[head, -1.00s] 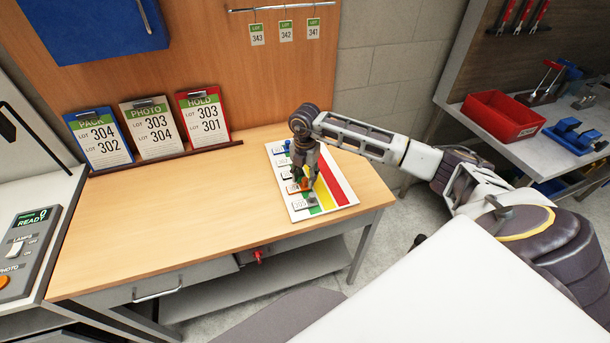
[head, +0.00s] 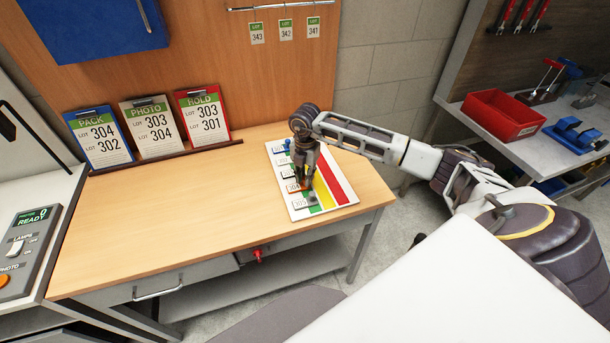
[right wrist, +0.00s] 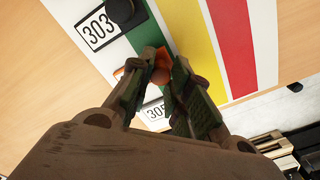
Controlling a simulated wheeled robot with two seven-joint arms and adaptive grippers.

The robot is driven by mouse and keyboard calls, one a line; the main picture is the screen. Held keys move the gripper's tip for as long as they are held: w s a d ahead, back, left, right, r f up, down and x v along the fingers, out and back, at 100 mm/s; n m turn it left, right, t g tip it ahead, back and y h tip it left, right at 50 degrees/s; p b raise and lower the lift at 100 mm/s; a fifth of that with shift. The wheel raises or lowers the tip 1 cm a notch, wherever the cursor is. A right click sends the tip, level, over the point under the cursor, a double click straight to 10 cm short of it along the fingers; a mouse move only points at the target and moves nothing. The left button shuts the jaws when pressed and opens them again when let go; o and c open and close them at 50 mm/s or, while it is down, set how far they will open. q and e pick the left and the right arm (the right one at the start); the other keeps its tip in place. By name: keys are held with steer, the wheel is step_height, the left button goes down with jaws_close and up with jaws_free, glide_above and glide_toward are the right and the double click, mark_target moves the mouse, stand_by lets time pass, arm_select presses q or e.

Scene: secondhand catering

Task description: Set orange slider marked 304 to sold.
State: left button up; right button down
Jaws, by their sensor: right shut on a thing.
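A white slider board (head: 334,183) with green, yellow and red stripes lies on the right part of the wooden bench. The orange slider (right wrist: 158,74) shows between the fingertips of my right gripper (right wrist: 160,66) in the right wrist view. My right gripper (head: 308,188) also shows in the head view, reaching down onto the board, shut on that slider. The slider appears to be by the green stripe; the fingers hide its exact place. Labels 303 (right wrist: 98,28) and 305 (right wrist: 155,112) show on either side; label 304 is mostly hidden. My left gripper is out of view.
A blue slider (head: 288,146) sits at the board's far end. Cards for pack (head: 99,138), photo (head: 155,128) and hold (head: 204,116) stand on a ledge behind. Bare bench top lies left of the board. A red bin (head: 503,115) is on the right shelf.

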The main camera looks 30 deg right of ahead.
steer(key=d, duration=0.3)
steer(key=s+d+b, duration=0.1)
steer(key=d, duration=0.2)
steer(key=s+d+b, duration=0.1)
steer(key=d, duration=0.2)
steer(key=shift+s+d, duration=0.2)
steer(key=shift+d, duration=0.35)
steer(key=c, duration=1.3)
jaws_free()
steer(key=shift+d, duration=0.15)
steer(key=shift+r, duration=0.1)
step_height(320, 180, up, 12)
